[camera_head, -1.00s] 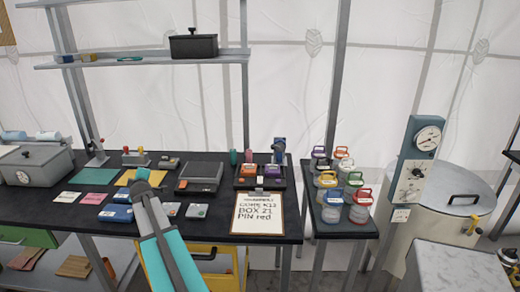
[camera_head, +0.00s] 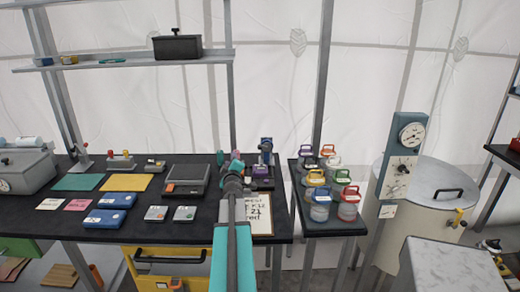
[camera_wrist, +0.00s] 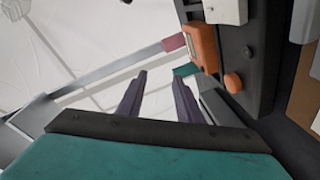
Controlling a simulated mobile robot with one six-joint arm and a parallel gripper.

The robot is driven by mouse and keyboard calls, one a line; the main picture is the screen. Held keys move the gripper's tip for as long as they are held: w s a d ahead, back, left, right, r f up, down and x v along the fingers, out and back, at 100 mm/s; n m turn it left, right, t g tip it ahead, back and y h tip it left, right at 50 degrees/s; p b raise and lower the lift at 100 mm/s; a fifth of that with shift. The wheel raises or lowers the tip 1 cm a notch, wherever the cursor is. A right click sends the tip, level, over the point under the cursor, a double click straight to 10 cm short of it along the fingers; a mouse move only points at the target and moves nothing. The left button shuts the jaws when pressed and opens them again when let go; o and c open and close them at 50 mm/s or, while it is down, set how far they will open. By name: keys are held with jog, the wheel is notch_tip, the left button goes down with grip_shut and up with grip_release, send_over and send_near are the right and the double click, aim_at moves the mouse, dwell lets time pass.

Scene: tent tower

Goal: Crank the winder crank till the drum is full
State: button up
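I cannot tell for sure which thing is the winder. A small blue upright device (camera_head: 265,148) with a dark round part stands at the back right of the black bench; its crank and drum cannot be made out. My gripper (camera_wrist: 157,92) shows two dark fingers apart in the wrist view, with nothing between them. In the head view my arm reaches over the bench, its end just left of the blue device, and the fingers are hard to make out. An orange part with a round orange knob (camera_wrist: 233,82) is close to the right of the fingers in the wrist view.
A white written board (camera_head: 262,215) lies partly behind my arm. A grey scale-like box (camera_head: 187,178) sits left of it. Several colour-lidded jars (camera_head: 319,205) stand on the side table to the right. A shelf with a black box (camera_head: 178,46) hangs above.

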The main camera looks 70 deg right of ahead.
jog(key=m+g+h, duration=0.1)
send_near(260, 148)
jog(key=v, duration=0.2)
jog(key=shift+s+a+f, duration=0.1)
jog(key=shift+s+a, duration=0.05)
jog(key=shift+a, duration=0.05)
jog(key=shift+d, duration=0.1)
jog(key=shift+p+x, duration=0.65)
jog(key=shift+x, duration=6.15)
